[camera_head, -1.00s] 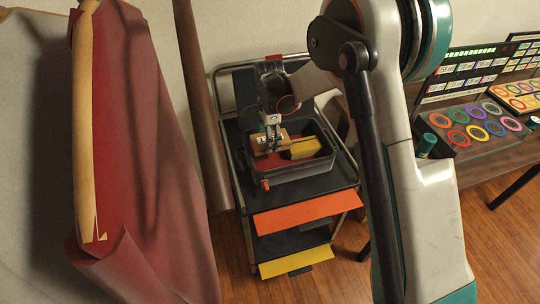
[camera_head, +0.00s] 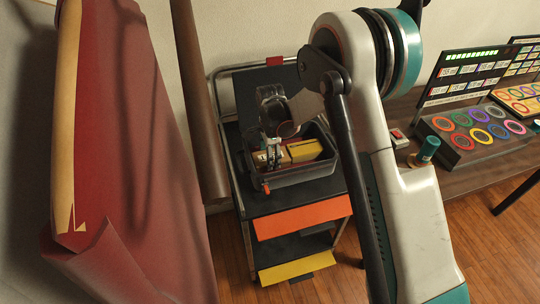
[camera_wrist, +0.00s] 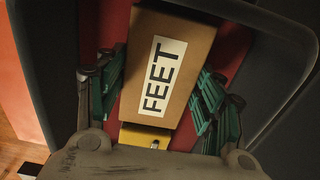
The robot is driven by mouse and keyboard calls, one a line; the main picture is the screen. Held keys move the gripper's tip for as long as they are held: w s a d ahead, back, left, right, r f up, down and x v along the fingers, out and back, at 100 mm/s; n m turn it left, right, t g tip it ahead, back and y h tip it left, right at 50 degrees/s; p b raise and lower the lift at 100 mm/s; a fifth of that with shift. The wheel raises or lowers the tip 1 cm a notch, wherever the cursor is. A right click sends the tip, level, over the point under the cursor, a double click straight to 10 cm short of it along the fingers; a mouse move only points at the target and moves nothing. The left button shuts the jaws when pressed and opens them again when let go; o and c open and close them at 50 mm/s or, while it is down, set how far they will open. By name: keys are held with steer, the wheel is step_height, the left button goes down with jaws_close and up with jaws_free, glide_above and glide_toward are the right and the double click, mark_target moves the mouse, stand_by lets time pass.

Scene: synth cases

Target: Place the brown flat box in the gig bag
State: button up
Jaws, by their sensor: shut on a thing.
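The gripper is shut on this box. In the head view, the brown box (camera_head: 260,158) is small and partly hidden by the gripper. I cannot tell whether its underside touches the case floor.
A yellow box (camera_head: 305,151) lies in the case's right part, close beside my gripper. The case stands on a black wheeled cart (camera_head: 325,190) with a metal rail. A large red roll (camera_head: 135,150) stands at left. A bench with coloured rings (camera_head: 480,130) is at right.

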steer(key=o, duration=1.1)
step_height(320, 180, up, 12)
steer(key=p, duration=0.4)
steer(key=s+d+r+n+t, duration=0.2)
steer(key=s+d+r+n, duration=0.3)
steer(key=r, duration=0.7)
steer(key=s+d+r+n+t, duration=0.2)
steer(key=s+d+r+n, duration=0.1)
steer(key=s+d+r, duration=0.4)
steer(key=s+d+r+n+t, duration=0.15)
steer(key=s+d, duration=0.25)
steer(key=s, duration=0.6)
steer(key=shift+s+d+f+n+t, duration=0.25)
steer(key=shift+s+d+n, duration=0.5)
steer(key=shift+s, duration=0.75)
steer(key=shift+s+d+f+n+t, duration=0.1)
steer(key=shift+s+d+n+t, duration=0.25)
steer(key=shift+s+n, duration=0.95)
steer(key=shift+s+d+f+n+t, duration=0.2)
steer(key=shift+s+d+n, duration=0.45)
steer(key=shift+s, duration=1.1)
